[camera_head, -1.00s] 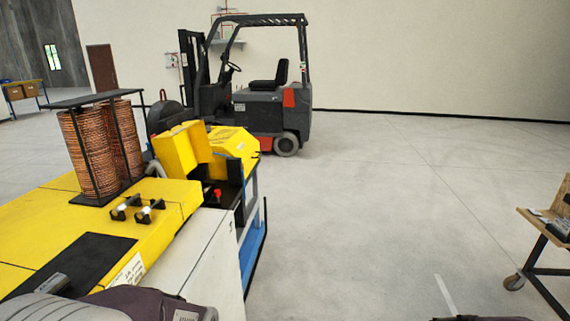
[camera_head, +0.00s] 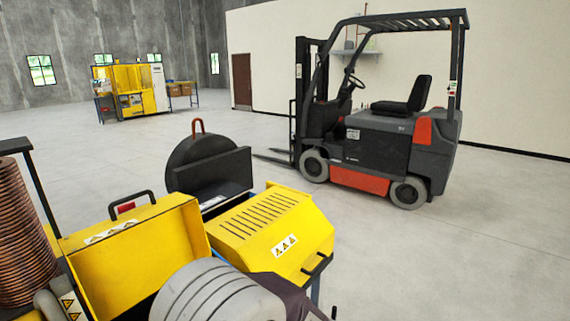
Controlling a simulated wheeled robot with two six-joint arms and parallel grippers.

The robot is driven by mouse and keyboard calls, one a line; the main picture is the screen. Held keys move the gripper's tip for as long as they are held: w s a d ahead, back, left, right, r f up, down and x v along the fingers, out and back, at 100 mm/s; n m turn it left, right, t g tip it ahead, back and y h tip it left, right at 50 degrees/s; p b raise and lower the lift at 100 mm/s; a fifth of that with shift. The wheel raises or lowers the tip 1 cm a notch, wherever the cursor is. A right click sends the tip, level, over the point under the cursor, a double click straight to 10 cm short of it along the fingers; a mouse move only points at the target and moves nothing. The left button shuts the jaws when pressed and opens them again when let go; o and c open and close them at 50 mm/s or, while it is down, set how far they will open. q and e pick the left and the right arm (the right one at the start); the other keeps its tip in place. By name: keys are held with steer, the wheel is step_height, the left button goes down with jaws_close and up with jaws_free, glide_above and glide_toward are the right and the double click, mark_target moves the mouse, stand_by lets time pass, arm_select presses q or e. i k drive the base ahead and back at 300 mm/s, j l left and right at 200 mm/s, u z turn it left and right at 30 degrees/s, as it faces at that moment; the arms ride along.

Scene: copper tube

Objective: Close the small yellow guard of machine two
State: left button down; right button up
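A yellow guard (camera_head: 142,252) with a black handle on its top edge and a warning label stands raised at the lower left. It looks open. Beside it on the right is a sloped yellow cover (camera_head: 268,228) with dark slots, a warning label and a black handle at its lower right. Which one is the small guard of machine two I cannot tell for sure. A grey ribbed link of my arm crosses in front of both at the bottom and hides their lower parts. Neither of my grippers shows.
Copper coils (camera_head: 22,240) stand at the left edge. A dark round drum (camera_head: 200,160) with a copper-coloured loop is behind the guard. A forklift (camera_head: 380,145) stands beyond. Another yellow machine (camera_head: 132,92) is far back. Floor at the right is clear.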

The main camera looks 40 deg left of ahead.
mark_target(116, 262)
steer(key=i+u, duration=0.2)
steer(key=u, duration=0.2)
steer(key=i+l+u, duration=0.1)
steer(key=u, duration=0.3)
steer(key=i+l+u, duration=0.2)
steer(key=u, duration=0.2)
steer(key=i, duration=0.1)
